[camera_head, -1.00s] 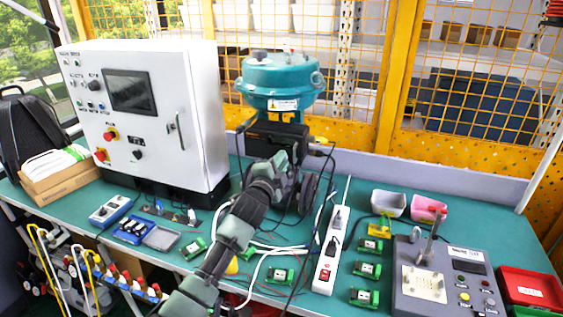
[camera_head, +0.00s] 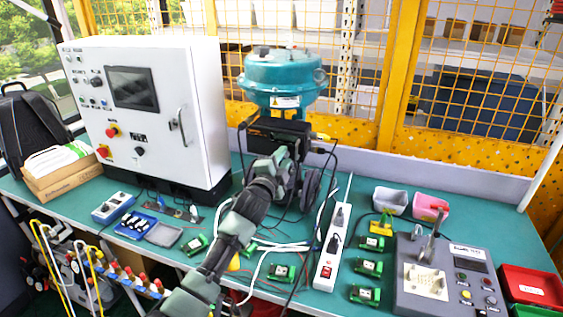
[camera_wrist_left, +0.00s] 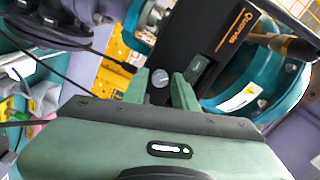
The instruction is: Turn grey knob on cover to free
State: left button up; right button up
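The black positioner cover (camera_wrist_left: 208,45) with orange lettering fills the upper middle of the left wrist view. In the head view the black positioner (camera_head: 265,130) sits under the teal actuator (camera_head: 283,80). The grey round knob (camera_wrist_left: 160,80) is on the cover's face, seen between my fingertips in the left wrist view. My left gripper (camera_wrist_left: 160,84) is open, one green finger on each side of the knob; I cannot tell whether they touch it. In the head view my left gripper (camera_head: 279,168) is in front of the positioner, hiding the knob. My right gripper is not in view.
A white control cabinet (camera_head: 180,100) stands left of the actuator. Black cables hang beside the positioner. A white power strip (camera_head: 329,255), small green modules (camera_head: 366,295) and a grey test box (camera_head: 450,290) lie to the right on the green table (camera_head: 500,220).

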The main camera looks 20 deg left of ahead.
pick_arm(q)
jog(key=s+b, duration=0.1)
jog(key=s, duration=0.6)
jog(key=shift+s+a, duration=0.15)
jog(key=shift+s, duration=0.2)
jog(key=shift+f, duration=0.1)
